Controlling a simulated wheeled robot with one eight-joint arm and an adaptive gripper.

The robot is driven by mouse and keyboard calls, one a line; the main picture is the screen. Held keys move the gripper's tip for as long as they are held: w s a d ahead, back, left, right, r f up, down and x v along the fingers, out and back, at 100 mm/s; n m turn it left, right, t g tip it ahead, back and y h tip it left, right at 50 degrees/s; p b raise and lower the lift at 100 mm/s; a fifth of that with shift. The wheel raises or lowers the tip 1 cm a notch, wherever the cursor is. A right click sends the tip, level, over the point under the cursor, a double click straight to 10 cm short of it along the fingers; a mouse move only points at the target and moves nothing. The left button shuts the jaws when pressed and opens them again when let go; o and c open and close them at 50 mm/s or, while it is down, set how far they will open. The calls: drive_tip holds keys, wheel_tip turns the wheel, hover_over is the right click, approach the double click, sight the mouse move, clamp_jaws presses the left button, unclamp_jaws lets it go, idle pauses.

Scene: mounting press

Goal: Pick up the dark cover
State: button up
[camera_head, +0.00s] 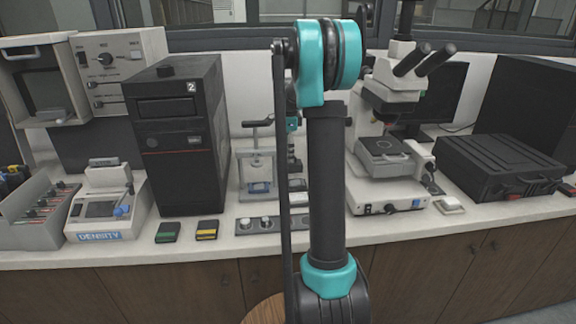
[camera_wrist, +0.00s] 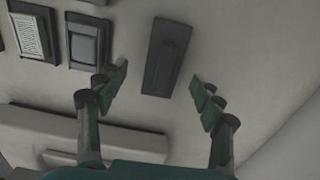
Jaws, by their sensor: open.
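A flat, dark rectangular piece, which looks like the dark cover (camera_wrist: 167,57), lies on the pale counter in the wrist view. It has a narrow raised strip near its top. My gripper (camera_wrist: 158,84) is open, with one teal-and-dark finger to the left of the cover's lower end and one to its right. Nothing is held, and no finger visibly touches the cover. In the head view my own arm blocks the middle of the bench, and I cannot make out the cover or the fingertips there.
Two dark-framed items, one with a printed white face (camera_wrist: 27,36) and one with a grey face (camera_wrist: 88,43), lie left of the cover. A black tower (camera_head: 180,135), a small press (camera_head: 258,165), a microscope (camera_head: 390,165) and a black case (camera_head: 500,165) crowd the counter (camera_head: 420,226).

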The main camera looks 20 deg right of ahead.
drive_tip(key=shift+w+f, duration=0.15)
drive_tip(key=shift+f, duration=1.25)
drive_tip(key=shift+w+f, duration=0.1)
drive_tip(key=shift+f, duration=1.25)
drive_tip(key=c, duration=1.3)
drive_tip(key=shift+o, duration=0.2)
drive_tip(key=shift+r, duration=0.15)
